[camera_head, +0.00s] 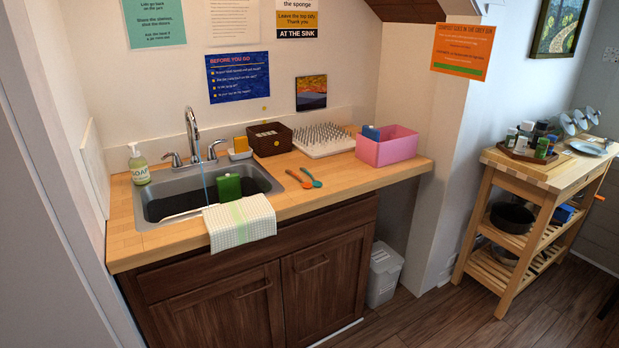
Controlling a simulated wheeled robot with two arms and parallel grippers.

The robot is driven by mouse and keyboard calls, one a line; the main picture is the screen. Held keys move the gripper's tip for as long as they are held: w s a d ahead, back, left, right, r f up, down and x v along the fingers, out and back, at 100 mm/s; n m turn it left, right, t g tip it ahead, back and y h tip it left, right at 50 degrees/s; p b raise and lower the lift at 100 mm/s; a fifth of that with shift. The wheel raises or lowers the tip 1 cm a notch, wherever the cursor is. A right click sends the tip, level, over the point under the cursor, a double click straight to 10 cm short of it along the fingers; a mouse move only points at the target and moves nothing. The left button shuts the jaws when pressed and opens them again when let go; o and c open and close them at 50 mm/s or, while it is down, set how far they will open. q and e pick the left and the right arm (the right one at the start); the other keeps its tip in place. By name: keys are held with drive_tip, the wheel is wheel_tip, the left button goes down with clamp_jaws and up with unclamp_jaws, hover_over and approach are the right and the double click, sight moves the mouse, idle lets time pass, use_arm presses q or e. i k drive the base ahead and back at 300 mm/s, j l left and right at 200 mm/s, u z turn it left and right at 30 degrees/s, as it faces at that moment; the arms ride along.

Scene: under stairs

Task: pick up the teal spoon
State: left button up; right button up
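The teal spoon (312,178) lies on the wooden counter (340,179), right of the sink and near the front edge. An orange spoon (298,179) lies close beside it on the left. Neither of my grippers shows in the head view.
A pink bin (388,146), a spiked white drying mat (323,140) and a dark brown box (270,139) stand behind the spoons. The sink (205,189) and a draped towel (240,221) are to the left. A wooden trolley (530,177) stands at the right.

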sight(316, 184)
drive_tip(key=i+l, duration=0.3)
drive_tip(key=i, duration=0.2)
drive_tip(key=i+l+u, duration=0.15)
drive_tip(key=i+l, duration=0.15)
drive_tip(key=i, duration=0.2)
